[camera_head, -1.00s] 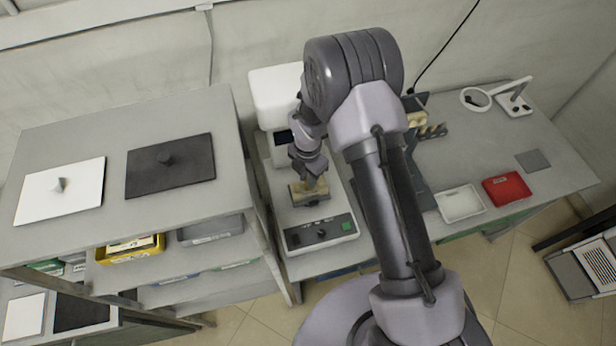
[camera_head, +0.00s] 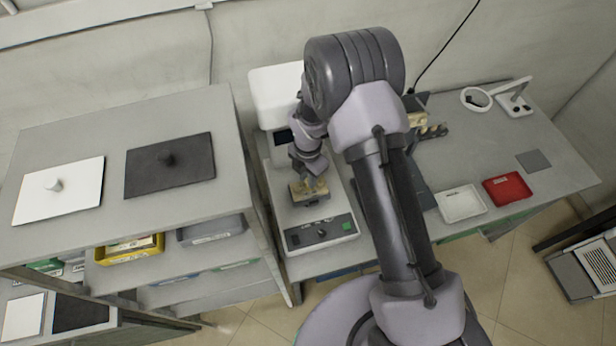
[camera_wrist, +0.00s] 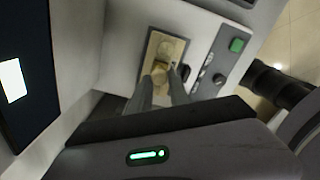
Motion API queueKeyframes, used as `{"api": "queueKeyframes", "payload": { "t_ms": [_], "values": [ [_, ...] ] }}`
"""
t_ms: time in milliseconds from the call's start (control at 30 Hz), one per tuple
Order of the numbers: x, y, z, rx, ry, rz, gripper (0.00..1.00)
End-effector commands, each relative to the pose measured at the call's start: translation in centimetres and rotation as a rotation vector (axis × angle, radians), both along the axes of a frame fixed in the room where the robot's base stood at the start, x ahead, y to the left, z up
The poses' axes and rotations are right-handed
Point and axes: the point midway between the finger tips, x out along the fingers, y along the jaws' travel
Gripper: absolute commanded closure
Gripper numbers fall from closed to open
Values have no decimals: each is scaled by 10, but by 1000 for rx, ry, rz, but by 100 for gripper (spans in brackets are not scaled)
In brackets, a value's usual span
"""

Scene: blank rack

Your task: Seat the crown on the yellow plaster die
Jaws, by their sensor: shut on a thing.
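My gripper (camera_head: 311,179) is low over the white machine at the centre, at a small beige block (camera_head: 299,195). In the wrist view, my gripper (camera_wrist: 166,78) has its fingertips close together around a small pale yellow piece (camera_wrist: 160,68), which looks like the crown. That piece is over or against the near half of the beige block (camera_wrist: 171,45). I cannot tell whether it touches the block. The fingers hide its lower part. I cannot clearly tell a yellow plaster die apart from the block.
The machine's control panel (camera_head: 320,233) is just in front of the block. A grey shelf (camera_head: 90,135) stands to the left with a white mat (camera_head: 85,190) and a black mat (camera_head: 190,170). A white tray (camera_head: 460,203) and red tray (camera_head: 508,188) lie on the right bench.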

Motion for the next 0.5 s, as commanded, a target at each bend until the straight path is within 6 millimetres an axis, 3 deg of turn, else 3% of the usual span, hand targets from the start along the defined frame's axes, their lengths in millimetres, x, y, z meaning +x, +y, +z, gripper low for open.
{"api": "queueKeyframes", "payload": {
  "t_ms": [500],
  "values": [
    [0,0,-7,0,0,0,100]
  ]
}}
